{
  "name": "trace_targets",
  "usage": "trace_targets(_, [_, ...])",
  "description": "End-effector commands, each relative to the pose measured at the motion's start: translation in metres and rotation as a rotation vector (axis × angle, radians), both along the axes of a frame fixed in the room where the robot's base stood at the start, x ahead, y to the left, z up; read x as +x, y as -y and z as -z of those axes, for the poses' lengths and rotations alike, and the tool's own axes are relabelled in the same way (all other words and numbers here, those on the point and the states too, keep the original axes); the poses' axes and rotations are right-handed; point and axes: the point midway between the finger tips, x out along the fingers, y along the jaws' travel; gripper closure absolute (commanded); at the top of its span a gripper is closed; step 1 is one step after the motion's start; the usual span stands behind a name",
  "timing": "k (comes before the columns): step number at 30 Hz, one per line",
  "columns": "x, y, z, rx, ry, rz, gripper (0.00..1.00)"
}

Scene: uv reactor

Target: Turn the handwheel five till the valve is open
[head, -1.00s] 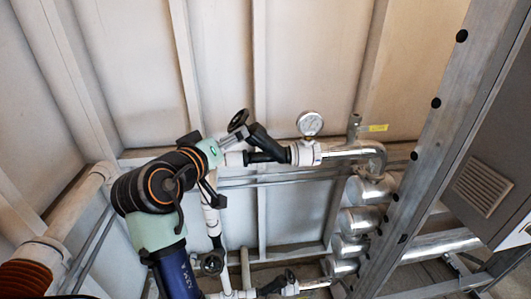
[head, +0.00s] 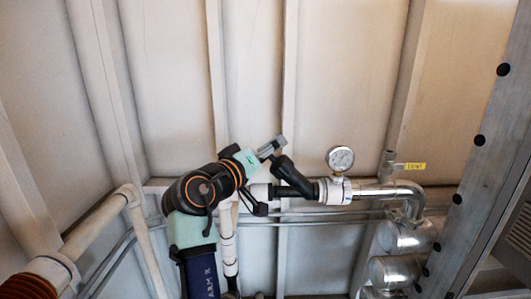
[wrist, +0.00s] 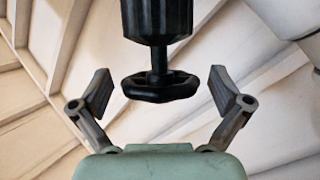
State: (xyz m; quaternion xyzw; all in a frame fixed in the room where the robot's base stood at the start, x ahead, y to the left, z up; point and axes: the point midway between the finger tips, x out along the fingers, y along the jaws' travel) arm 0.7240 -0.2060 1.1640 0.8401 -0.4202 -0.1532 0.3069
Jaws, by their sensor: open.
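The black handwheel (wrist: 145,96) shows in the wrist view, on a short stem below the black valve body (wrist: 157,18). My gripper (wrist: 163,88) is open, with one finger on each side of the wheel and a visible gap on both sides. The wheel appears level with the fingertips, though the depth is hard to tell. In the head view my gripper (head: 272,147) is at the upper end of the slanted black valve (head: 292,177), and its fingers largely hide the wheel there. Whether the valve is open cannot be seen.
A round pressure gauge (head: 341,159) stands on the pipe just right of the valve. A yellow-tagged lever (head: 410,167) and a bent silver pipe (head: 413,200) are further right. White pipework (head: 228,245) runs down below my wrist. A ribbed wall is behind.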

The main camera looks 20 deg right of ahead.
Motion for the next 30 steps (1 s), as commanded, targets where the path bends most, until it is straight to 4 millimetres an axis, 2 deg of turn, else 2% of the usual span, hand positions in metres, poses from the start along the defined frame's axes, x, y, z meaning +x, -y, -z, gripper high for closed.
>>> trace_targets(5, [-0.0001, 0.0, 0.0002, 0.0, 0.0, 0.0, 0.02])
trace_targets(15, [-0.0002, -0.0001, 0.0003, 0.0, 0.0, 0.0, 0.58])
trace_targets(23, [-0.0004, 0.0002, -0.0027, 0.007, -0.018, -0.018, 0.58])
trace_targets(30, [-0.0009, 0.0011, -0.0094, 0.037, -0.096, -0.1, 0.58])
